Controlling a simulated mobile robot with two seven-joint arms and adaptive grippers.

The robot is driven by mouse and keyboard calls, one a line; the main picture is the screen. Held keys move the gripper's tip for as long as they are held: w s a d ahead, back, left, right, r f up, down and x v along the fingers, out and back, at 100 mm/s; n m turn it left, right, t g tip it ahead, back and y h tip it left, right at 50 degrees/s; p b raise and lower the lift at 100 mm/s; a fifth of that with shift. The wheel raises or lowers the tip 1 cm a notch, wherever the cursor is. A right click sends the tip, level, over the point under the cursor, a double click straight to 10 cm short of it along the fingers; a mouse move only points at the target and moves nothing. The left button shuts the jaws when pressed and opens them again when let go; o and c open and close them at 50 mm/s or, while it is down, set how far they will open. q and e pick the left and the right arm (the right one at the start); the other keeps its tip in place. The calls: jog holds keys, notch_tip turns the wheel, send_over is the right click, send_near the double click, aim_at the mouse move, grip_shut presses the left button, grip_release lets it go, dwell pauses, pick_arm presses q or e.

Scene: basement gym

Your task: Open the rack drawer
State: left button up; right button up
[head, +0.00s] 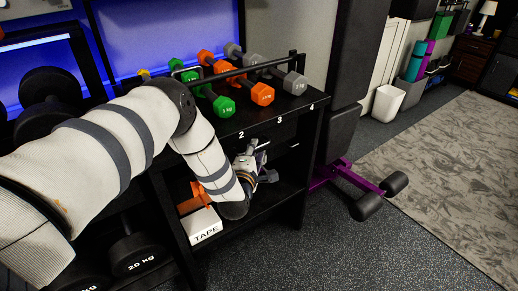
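The black rack (310,150) stands in the middle of the head view. Its top bears dumbbells, with white numbers along the edge. Below the top, the dark front (285,132) is in shadow; I cannot make out a drawer's edges or how far it is open. My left arm reaches over from the left and bends down at the rack's front. My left gripper (265,161) is below the top's edge, in front of the dark space. Its small grey and white parts blend together, so its opening and any contact are unclear. My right gripper is not in view.
A white box marked TAPE (203,226) and an orange item (194,197) sit on the lower shelf. A purple-framed bench (345,172) stands close on the right. Large dumbbells (137,255) are at the lower left. The dark floor (335,250) in front is clear.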

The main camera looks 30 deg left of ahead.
pick_arm(q)
jog(key=shift+x, duration=1.05)
jog(key=shift+w, duration=0.2)
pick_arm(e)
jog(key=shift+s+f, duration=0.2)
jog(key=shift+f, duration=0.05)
pick_arm(q)
grip_shut()
